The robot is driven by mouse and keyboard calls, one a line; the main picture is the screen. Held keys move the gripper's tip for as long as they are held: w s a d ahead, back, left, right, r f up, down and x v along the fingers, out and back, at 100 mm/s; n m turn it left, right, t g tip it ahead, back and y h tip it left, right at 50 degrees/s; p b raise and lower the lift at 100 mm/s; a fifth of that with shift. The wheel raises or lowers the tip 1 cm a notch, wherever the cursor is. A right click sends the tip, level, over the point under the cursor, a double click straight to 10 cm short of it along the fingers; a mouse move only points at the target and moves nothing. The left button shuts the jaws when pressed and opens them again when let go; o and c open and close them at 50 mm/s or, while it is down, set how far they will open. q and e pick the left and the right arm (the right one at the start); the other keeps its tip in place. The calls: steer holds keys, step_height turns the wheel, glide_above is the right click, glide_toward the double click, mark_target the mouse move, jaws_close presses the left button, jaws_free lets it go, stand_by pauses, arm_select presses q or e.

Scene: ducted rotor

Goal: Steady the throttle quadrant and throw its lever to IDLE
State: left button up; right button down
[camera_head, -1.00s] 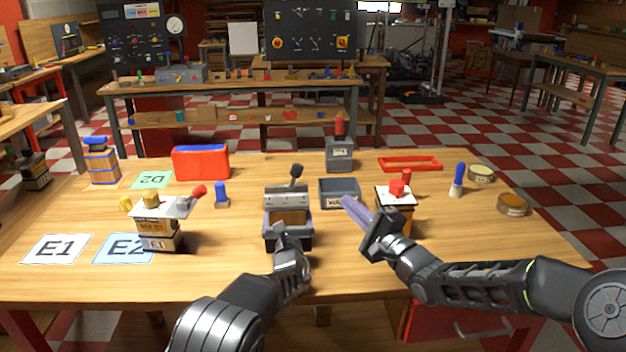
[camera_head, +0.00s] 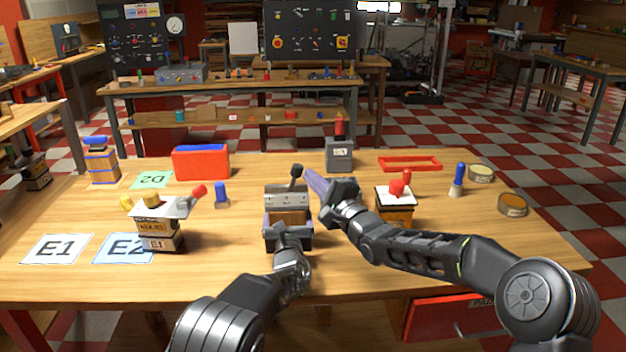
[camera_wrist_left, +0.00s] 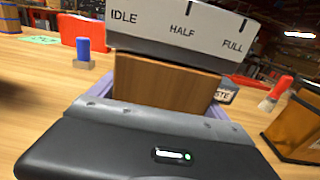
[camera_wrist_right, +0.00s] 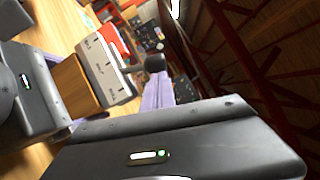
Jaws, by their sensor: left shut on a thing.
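The throttle quadrant (camera_head: 287,199) stands upright on the table, a brown box with a grey top plate. In the left wrist view its plate (camera_wrist_left: 181,32) reads IDLE at left, HALF in the middle and FULL at right. Its dark lever (camera_head: 296,176) stands up right of the plate's middle, leaning right; the knob (camera_wrist_right: 155,63) shows in the right wrist view. My left gripper (camera_head: 288,222) is shut on the quadrant's body from the front, one finger each side. My right gripper (camera_head: 311,178) has its purple fingers together, tips just right of the lever; contact is unclear.
A grey box with a red handle (camera_head: 339,155) stands behind. A block with a red knob (camera_head: 396,205) is right of the quadrant, and a labelled block with a red-tipped lever (camera_head: 158,226) is left. A blue peg (camera_head: 221,195) stands between.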

steer(key=shift+a+r+n+g, duration=0.35)
steer(key=shift+a+n+g, duration=0.1)
steer(key=shift+n, duration=0.15)
steer(key=shift+a+r+n+g+h, duration=0.35)
steer(key=shift+a+r+n, duration=0.15)
steer(key=shift+a+n, duration=0.35)
steer(key=shift+a+r+n+g, duration=0.25)
steer(key=shift+a+n+g, duration=0.15)
steer(key=shift+a+n, duration=0.3)
steer(key=a+n+g+h, duration=0.1)
steer(key=a+n, duration=0.2)
steer(key=shift+a+r+h, duration=0.1)
steer(key=shift+h, duration=0.15)
arm_select(q)
steer(key=shift+d, duration=0.1)
arm_select(e)
steer(key=shift+a, duration=0.5)
